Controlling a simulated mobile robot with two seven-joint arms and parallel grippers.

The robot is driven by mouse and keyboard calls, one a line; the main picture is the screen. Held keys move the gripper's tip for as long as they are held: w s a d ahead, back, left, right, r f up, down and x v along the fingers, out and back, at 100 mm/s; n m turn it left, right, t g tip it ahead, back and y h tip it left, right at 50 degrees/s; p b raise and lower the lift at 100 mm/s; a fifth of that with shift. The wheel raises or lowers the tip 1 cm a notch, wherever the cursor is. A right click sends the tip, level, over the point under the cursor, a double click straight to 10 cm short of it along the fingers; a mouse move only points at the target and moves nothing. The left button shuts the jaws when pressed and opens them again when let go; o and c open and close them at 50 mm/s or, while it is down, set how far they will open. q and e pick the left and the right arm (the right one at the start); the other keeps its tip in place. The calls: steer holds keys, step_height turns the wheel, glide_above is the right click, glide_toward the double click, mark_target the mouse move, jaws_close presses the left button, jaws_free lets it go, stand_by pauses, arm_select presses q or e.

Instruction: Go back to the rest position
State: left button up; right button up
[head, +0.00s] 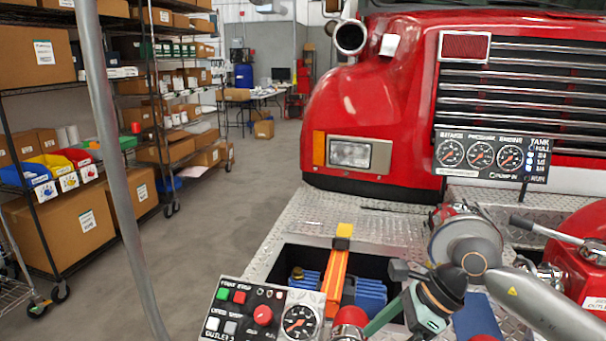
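The task names no object. A silver tubular part with a small yellow warning mark comes in at the lower right.
A red fire truck (400,110) fills the right, with a metal bumper deck (310,235). Shelves (60,85) line the left. Floor between is clear.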

steer(key=s+a+r+m+y, duration=0.2)
steer(key=s+a+r+y, duration=0.15)
steer(key=a+y, duration=0.45)
steer(key=a+r+m+t+y, duration=0.5)
steer(key=r+m, duration=0.2)
steer(key=r, duration=0.1)
steer(key=w+d+f+m+t+h, duration=0.25)
steer(key=d+m+t+h, duration=0.4)
steer(key=m, duration=0.65)
steer(key=w+d+f+m+t+h, duration=0.1)
steer(key=w+d+m+t+h, duration=0.2)
steer(key=d+m+t+h, duration=0.75)
step_height(320, 180, down, 9)
steer(key=s+d+m+g+h, duration=0.2)
steer(key=m+g, duration=0.4)
steer(key=m, duration=0.4)
steer(key=s+d+f+m+g, duration=0.2)
steer(key=s+f+m+g, duration=0.3)
steer(key=s+f, duration=0.5)
steer(key=s+d+f+m+g, duration=0.1)
steer(key=s+f+m+g, duration=0.2)
steer(key=s+f+g, duration=0.75)
steer(key=w+a+f+t+y+p, duration=0.1)
steer(key=a+f+t, duration=0.3)
steer(key=f+t, duration=0.3)
steer(key=shift+w+a+t, duration=0.15)
steer(key=shift+w+t, duration=0.15)
steer(key=shift+t, duration=0.45)
